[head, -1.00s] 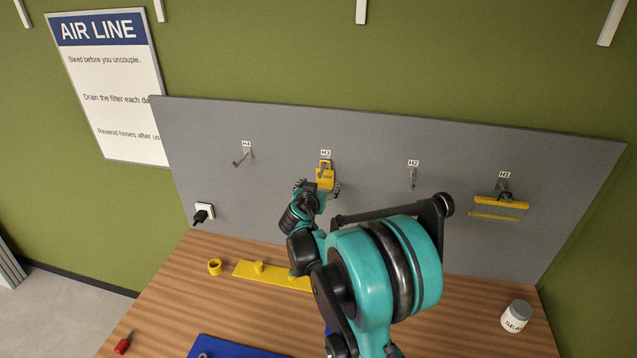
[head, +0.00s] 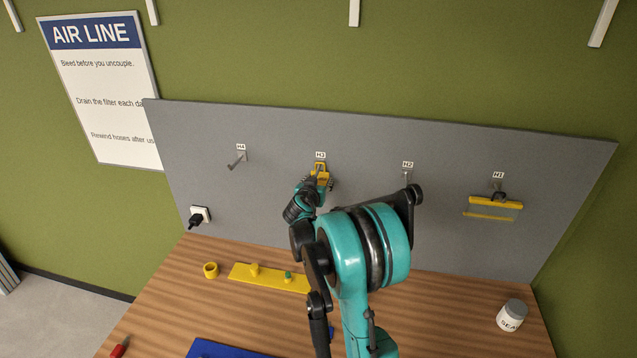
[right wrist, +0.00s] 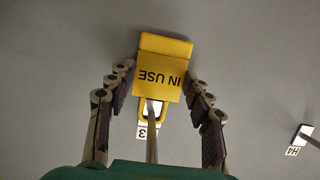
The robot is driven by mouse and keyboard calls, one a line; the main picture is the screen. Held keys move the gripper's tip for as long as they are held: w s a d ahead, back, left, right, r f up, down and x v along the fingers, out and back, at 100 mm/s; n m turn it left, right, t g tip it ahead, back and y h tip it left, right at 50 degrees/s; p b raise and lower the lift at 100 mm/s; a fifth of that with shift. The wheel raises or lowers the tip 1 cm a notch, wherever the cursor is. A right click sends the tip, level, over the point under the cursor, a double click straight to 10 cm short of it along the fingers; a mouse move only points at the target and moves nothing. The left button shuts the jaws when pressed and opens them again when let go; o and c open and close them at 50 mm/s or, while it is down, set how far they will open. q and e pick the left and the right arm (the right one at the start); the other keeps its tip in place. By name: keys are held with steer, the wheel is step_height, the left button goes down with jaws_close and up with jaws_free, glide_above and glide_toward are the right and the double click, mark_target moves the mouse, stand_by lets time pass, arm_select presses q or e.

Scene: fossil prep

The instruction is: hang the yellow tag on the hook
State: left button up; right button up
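The yellow tag (head: 321,168) is at the hook labelled H3 on the grey board, partly covered by my right gripper. In the right wrist view the tag (right wrist: 163,72) reads "IN USE" upside down, and the hook's rod (right wrist: 152,145) appears to pass through its loop. My right gripper (right wrist: 160,80) is open; its fingers stand on both sides of the tag, with a small gap visible at the left and contact at the right unclear. It also shows in the head view (head: 319,184). My left gripper is not in view.
Hooks H4 (head: 237,162) and H2 (head: 407,177) look empty. A yellow-edged clear item (head: 494,208) hangs at H1. A black plug sits in a socket (head: 200,214).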

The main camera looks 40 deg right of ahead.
mark_target(320, 180)
steer(key=o, duration=0.3)
jaws_close()
steer(key=shift+r, duration=0.4)
steer(key=shift+s+a, duration=0.1)
steer(key=shift+s+a, duration=0.85)
steer(key=shift+a, duration=0.2)
steer(key=shift+s+a+r+p, duration=0.35)
steer(key=shift+a+r, duration=0.1)
steer(key=shift+r, duration=0.15)
